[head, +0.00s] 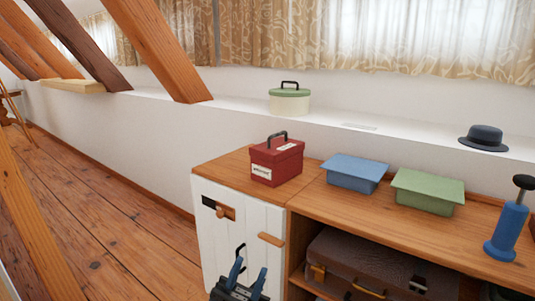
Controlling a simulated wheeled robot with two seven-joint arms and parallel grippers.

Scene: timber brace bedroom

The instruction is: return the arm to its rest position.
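My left gripper (251,262) shows at the bottom of the head view, in front of the white cabinet door. Its two blue fingers point up and stand apart, with nothing between them. It is clear of the things on the cabinet top. A dark shape at the bottom right edge may be part of my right gripper, but too little shows to tell its state. The rest of my arms is out of the picture.
The wooden cabinet top (225,163) holds a red box (277,163), a blue box (354,174), a green box (428,192) and a blue cylinder (508,232). A brown suitcase (375,262) lies on the shelf below. Floor at left is clear.

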